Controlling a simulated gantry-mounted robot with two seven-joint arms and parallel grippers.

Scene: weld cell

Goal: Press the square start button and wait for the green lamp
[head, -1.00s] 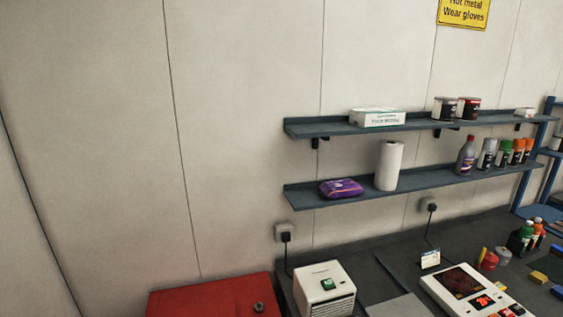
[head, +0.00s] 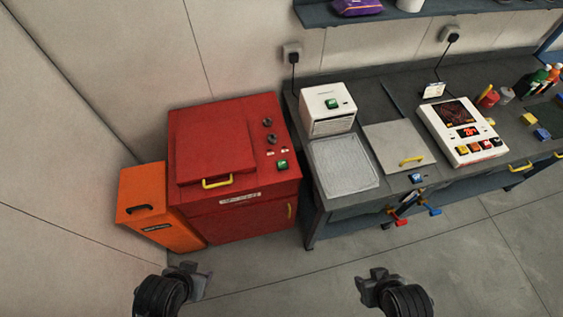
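A green square button (head: 282,165) sits on the front right of the red cabinet's (head: 215,215) sloping top. Another green button (head: 332,103) is on top of a white box (head: 328,122) on the bench. Which one is the start button I cannot tell. I cannot make out a lit green lamp; small red-and-white marks (head: 271,153) lie just above the cabinet's button. My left gripper (head: 203,284) is low at the left, in front of the red cabinet. My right gripper (head: 365,287) is low at the centre right, over the floor. Both look empty and touch nothing; their jaw opening is unclear.
An orange bin (head: 150,205) stands left of the cabinet, whose lid has a yellow handle (head: 216,183). The dark bench (head: 395,75) carries a wire tray (head: 343,165), a grey plate (head: 393,145) and a white control panel (head: 455,145). Coloured-handled tools hang at its front. The floor before it is clear.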

